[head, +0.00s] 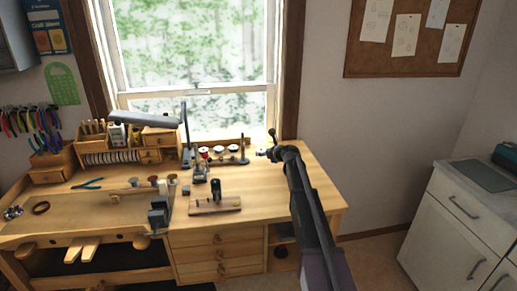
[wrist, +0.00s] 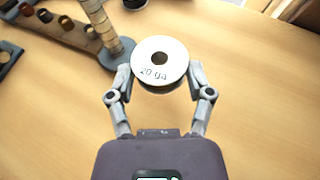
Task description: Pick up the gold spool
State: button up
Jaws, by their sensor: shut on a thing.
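A spool (wrist: 160,62) with a round whitish face, a dark centre hole and the marking "20 ga" sits between the two fingers of my gripper (wrist: 160,85) in the wrist view. The fingers press on its left and right sides. The face hides most of its winding, so I cannot tell the wire's colour. In the head view my gripper (head: 268,152) is over the right part of the workbench, with the small pale spool (head: 261,153) at its tip. I cannot tell whether the spool touches the bench.
A ringed tapered post (wrist: 98,22) stands close to the spool's left, also in the head view (head: 243,150). Several other spools (head: 204,152) sit left of the post. A desk lamp (head: 187,135) stands further left.

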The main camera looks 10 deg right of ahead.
jog(key=shift+s+d+r, duration=0.1)
jog(key=shift+s+d, duration=0.1)
jog(key=shift+s, duration=0.3)
jog(key=shift+s+d, duration=0.15)
jog(key=shift+s, duration=0.3)
jog(key=shift+d, duration=0.1)
